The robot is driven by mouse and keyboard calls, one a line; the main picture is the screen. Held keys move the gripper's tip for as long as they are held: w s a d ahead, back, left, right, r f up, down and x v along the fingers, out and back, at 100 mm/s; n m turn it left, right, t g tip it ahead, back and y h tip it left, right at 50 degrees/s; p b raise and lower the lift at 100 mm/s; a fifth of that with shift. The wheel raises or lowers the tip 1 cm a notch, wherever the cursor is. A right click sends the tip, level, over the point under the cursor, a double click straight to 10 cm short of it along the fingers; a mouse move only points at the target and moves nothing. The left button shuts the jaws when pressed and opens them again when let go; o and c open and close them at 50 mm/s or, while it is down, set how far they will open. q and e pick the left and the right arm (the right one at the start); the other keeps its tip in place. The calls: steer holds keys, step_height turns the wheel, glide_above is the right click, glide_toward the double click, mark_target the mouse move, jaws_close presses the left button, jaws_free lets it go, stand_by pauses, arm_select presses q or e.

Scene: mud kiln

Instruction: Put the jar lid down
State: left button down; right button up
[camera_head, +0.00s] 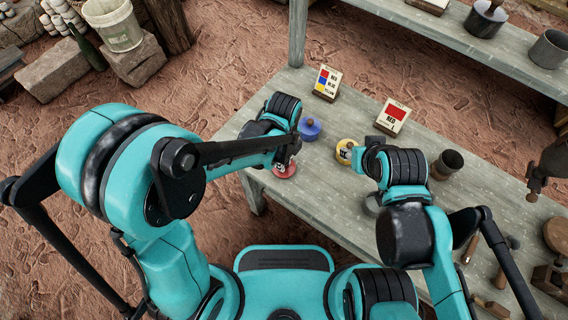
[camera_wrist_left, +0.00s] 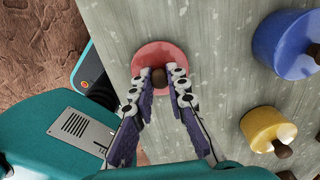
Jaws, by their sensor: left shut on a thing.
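A red round lid (camera_head: 284,170) with a brown knob is at the front left part of the wooden table; it also shows in the left wrist view (camera_wrist_left: 150,54). My left gripper (camera_wrist_left: 162,76) has its two fingers closed on the knob from either side. The lid looks level and close to the tabletop; I cannot tell whether it touches it. In the head view my left gripper (camera_head: 284,162) partly covers the lid. My right gripper (camera_head: 366,148) is beside the yellow lid; its fingers are mostly hidden.
A blue lidded piece (camera_head: 310,129) and a yellow one (camera_head: 346,151) stand nearby on the table (camera_head: 345,190). Two cards, one with several colours (camera_head: 327,83) and one red (camera_head: 393,117), stand behind. A dark cup (camera_head: 447,165) and tools are at right.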

arm_select(q)
steer(key=shift+f, duration=0.25)
steer(key=shift+f, duration=0.1)
steer(key=shift+f, duration=0.15)
steer(key=c, duration=1.5)
jaws_free()
